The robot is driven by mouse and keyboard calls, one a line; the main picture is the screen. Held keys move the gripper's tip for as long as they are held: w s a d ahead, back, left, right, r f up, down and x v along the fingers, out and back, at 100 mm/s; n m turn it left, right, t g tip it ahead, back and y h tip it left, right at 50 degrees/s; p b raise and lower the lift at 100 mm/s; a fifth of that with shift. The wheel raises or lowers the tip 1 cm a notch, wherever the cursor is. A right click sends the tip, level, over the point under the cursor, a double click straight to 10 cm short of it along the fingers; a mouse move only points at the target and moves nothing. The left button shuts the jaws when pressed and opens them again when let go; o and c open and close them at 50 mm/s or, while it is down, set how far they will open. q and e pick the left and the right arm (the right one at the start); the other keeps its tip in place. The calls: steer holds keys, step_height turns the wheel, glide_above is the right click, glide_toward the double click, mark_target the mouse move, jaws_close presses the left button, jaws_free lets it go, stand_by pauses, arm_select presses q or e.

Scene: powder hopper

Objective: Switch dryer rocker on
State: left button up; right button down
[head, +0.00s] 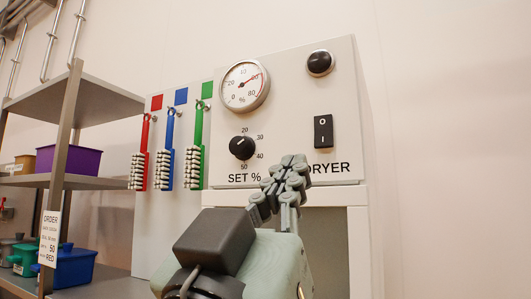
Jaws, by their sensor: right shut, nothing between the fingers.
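The dryer panel (285,75) is a pale box face in the middle of the head view, lettered "SET %" and "DRYER". The black rocker (323,131) is on its right side, with "O" on its upper half and "I" on its lower half. Which half is pressed in is too small to tell. My right gripper (292,163) is shut and empty. Its fingertips point up in front of the lower panel, below and left of the rocker, and cover part of the lettering. No contact with the rocker shows. My left gripper is not in view.
A round gauge (245,86), a black knob (242,147) and a dark round lamp or button (319,63) share the panel. Red, blue and green brushes (167,150) hang to its left. Grey shelves (75,100) with bins stand at far left. The wall at right is bare.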

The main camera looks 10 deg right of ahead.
mark_target(323, 137)
steer(key=p+x, duration=0.1)
steer(key=x, duration=0.3)
steer(key=f+p+x, duration=0.1)
steer(key=x, duration=0.3)
steer(key=w+p+x, duration=0.1)
steer(key=p+x, duration=0.1)
steer(key=x, duration=0.2)
steer(key=shift+w+d+f, duration=0.1)
steer(key=shift+d+f, duration=0.15)
steer(key=shift+d, duration=0.15)
steer(key=shift+w+d+f, duration=0.15)
steer(key=shift+w+d, duration=0.1)
steer(key=shift+w, duration=0.2)
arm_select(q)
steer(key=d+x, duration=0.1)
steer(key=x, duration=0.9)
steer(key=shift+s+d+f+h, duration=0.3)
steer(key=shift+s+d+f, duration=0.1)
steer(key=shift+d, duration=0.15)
